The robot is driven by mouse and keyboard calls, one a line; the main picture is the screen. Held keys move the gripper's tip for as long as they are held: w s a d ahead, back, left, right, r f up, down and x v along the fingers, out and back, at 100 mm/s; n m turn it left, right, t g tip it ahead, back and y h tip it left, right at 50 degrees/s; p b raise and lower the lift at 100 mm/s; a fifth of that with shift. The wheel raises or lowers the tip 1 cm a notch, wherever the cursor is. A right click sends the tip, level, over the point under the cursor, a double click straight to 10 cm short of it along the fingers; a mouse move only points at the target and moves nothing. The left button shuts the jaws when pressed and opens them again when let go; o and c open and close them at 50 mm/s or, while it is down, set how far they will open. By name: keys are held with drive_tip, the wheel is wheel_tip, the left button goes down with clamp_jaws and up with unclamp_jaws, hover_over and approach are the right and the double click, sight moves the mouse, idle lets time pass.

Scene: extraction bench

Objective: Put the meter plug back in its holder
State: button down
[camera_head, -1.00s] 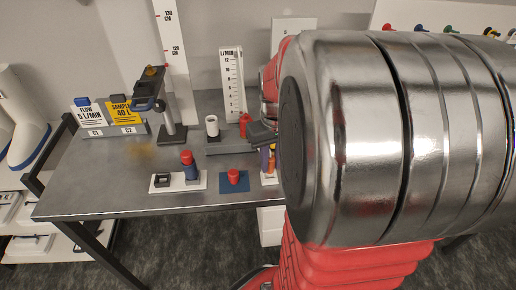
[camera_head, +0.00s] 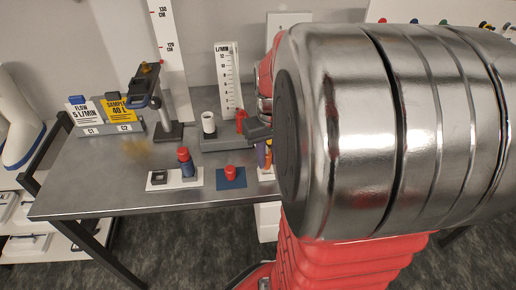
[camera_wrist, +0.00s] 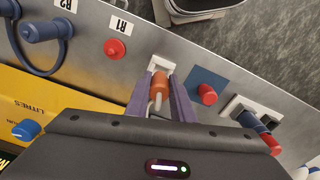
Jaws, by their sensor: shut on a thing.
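My gripper (camera_wrist: 160,88) has purple fingers shut on an orange plug (camera_wrist: 159,79), which I take to be the meter plug. A pale stem shows on the plug between the fingers. A small white holder (camera_wrist: 160,63) lies just beyond the fingertips, at the bench's front edge. I cannot tell whether the plug is seated in it or just above it. In the head view, the orange plug (camera_head: 268,156) and the white holder (camera_head: 264,174) show beside my arm, partly hidden by it.
A red plug on a blue pad (camera_head: 238,183) stands close to the left of the holder. Farther left, a blue-and-red plug (camera_head: 185,162) stands in a white two-place block (camera_head: 160,187). A grey meter base (camera_head: 212,143) and a clamp stand (camera_head: 168,131) are behind. Bare bench lies left.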

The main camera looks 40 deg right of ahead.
sight(269, 157)
drive_tip(key=shift+f, duration=1.15)
idle(0.4)
drive_tip(key=c, duration=1.5)
unclamp_jaws()
drive_tip(key=shift+o, duration=0.2)
drive_tip(key=shift+r, duration=0.1)
wheel_tip(269, 157, up, 14)
drive_tip(key=shift+s+f, duration=0.25)
drive_tip(key=shift+s, duration=0.1)
drive_tip(key=shift+a, duration=0.1)
